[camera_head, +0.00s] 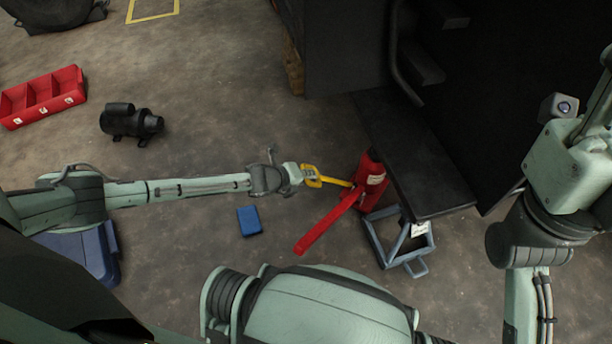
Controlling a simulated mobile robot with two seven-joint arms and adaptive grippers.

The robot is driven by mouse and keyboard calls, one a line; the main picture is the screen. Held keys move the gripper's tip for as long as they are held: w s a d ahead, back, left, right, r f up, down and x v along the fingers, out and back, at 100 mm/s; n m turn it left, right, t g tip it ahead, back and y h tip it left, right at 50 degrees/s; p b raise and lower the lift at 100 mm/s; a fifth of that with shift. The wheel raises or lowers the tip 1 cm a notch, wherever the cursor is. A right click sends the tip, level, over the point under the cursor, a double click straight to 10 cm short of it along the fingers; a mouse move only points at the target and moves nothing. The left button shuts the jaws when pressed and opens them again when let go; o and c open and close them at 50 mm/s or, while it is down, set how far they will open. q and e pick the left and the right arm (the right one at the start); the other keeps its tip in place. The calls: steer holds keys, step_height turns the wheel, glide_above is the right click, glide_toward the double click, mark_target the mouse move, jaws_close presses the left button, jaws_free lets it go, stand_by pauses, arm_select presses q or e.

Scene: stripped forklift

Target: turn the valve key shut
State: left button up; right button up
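A red bottle jack (371,179) stands upright on the floor beside the black forklift. A long red lever (325,226) slopes from it down toward the lower left. The yellow valve key (335,182) reaches from the jack's left side toward my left gripper, with its looped end nearest me. My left gripper (309,175) comes in from the left, and its fingertips overlap the loop of the key. The fingers are too small to tell whether they are closed on it. My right arm shows at the right edge, but its gripper is out of view.
A grey-blue metal frame (400,241) stands just right of the lever. The forklift's black step (425,165) overhangs close behind the jack. A blue block (249,221), a black motor (130,121) and a red tray (42,96) lie left. Open floor lies between.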

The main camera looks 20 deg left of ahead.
arm_select(q)
steer(key=o, duration=0.3)
steer(key=shift+v, duration=6.05)
